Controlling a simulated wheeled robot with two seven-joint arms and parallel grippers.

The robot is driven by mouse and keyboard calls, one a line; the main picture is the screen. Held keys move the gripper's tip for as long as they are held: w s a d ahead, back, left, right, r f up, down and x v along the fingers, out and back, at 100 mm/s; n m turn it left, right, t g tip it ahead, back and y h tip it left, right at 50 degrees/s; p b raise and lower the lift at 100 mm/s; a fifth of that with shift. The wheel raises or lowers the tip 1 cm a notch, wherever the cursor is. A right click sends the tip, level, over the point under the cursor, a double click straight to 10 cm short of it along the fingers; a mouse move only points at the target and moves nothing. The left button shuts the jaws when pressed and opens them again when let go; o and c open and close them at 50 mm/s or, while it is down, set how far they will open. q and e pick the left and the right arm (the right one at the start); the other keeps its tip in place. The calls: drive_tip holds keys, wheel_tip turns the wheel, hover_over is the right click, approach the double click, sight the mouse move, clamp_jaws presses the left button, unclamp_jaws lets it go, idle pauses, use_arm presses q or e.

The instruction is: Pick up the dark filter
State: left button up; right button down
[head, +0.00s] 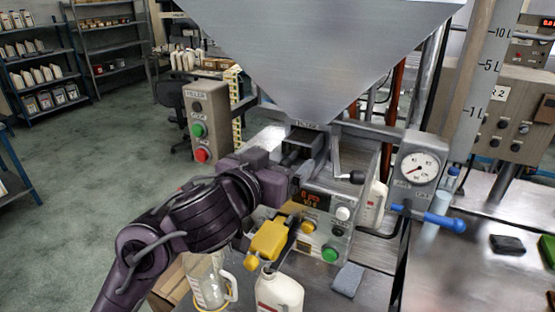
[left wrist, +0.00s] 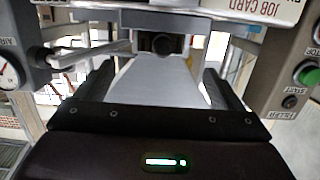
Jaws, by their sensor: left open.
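A dark, box-shaped part that looks like the filter (head: 304,138) sits in the machine just under the hopper's tip. In the left wrist view, a dark round knob (left wrist: 162,43) shows beyond the fingertips on a dark part; I cannot tell if it belongs to the filter. My left gripper (head: 292,156) reaches in from the left in front of the dark part. Its two dark fingers stand apart in the left wrist view (left wrist: 160,72), with nothing held between them. My right gripper is not in view.
The grey hopper (head: 320,55) hangs overhead. A button post (head: 205,120) stands left, a gauge (head: 418,168) and blue lever (head: 430,217) right. A yellow part (head: 268,240), a white bottle (head: 280,290) and a clear jug (head: 208,287) are below my left arm.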

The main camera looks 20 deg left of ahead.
sight(296, 147)
use_arm(q)
drive_tip(key=b+x, duration=0.1)
drive_tip(key=x, duration=0.6)
drive_tip(key=shift+a, duration=0.1)
drive_tip(key=shift+w+f, duration=0.15)
drive_tip(key=shift+w, duration=0.4)
drive_tip(key=c, duration=1.2)
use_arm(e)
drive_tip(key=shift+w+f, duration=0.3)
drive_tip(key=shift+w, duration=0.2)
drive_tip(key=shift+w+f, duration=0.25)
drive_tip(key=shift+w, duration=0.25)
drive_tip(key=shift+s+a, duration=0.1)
